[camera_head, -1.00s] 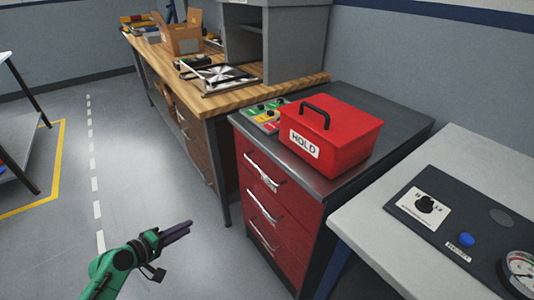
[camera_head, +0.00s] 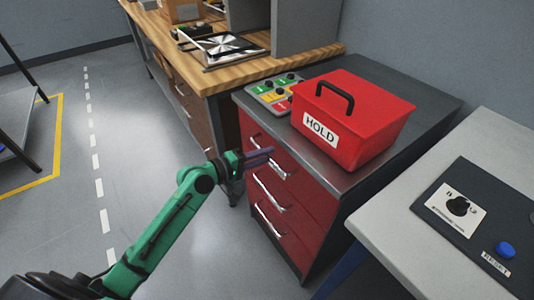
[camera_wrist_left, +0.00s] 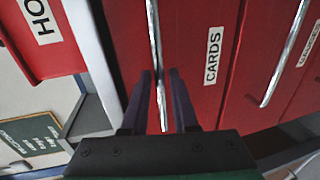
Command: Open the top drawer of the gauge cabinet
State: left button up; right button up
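The gauge cabinet (camera_head: 305,208) is red-fronted with a dark top, and its stacked drawers look closed. The top drawer's silver bar handle (camera_head: 282,168) runs across the upper front. My left gripper (camera_head: 262,157) is at this handle in the head view, partly covering it. In the left wrist view, the open fingers (camera_wrist_left: 160,95) stand on either side of the handle (camera_wrist_left: 155,40), with small gaps visible. A label reading CARDS (camera_wrist_left: 213,55) is on the drawer face beside the handle. My right gripper is in neither view.
A grey bench with a dark control panel (camera_head: 480,220) is at right.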

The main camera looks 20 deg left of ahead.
pick_arm(q)
jog(key=shift+w+d+f, duration=0.1)
jog(key=shift+w+d, duration=0.15)
jog(key=shift+w, duration=0.1)
grip_shut()
jog(key=shift+s, duration=0.1)
dwell(1.1)
